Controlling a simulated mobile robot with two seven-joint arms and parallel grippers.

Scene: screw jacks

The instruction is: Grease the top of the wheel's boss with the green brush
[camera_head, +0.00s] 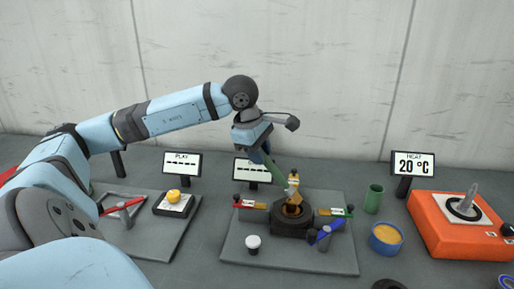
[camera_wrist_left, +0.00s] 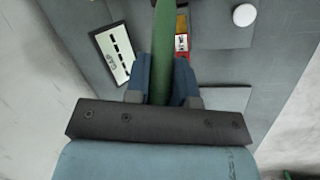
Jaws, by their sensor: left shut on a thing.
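My left gripper (camera_head: 262,148) is shut on the green brush (camera_head: 277,172), which slants down to the right towards the jack in the middle. The brush's green handle also shows between the fingers in the left wrist view (camera_wrist_left: 164,55). A brass-coloured upright part (camera_head: 293,207) rises from the dark round body (camera_head: 291,224) of the jack, on a grey plate. The brush's lower end is close to the top of this upright; I cannot tell whether they touch. The wheel and its boss are not clearly distinguishable at this size. My right gripper is not in view.
Red-tipped (camera_head: 250,204), green-tipped (camera_head: 336,211) and blue (camera_head: 326,233) pieces surround the jack. A white-lidded pot (camera_head: 253,243) stands in front. At right are a green cup (camera_head: 373,198), a blue bowl of yellow paste (camera_head: 386,238) and an orange heater (camera_head: 450,240). Displays stand behind.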

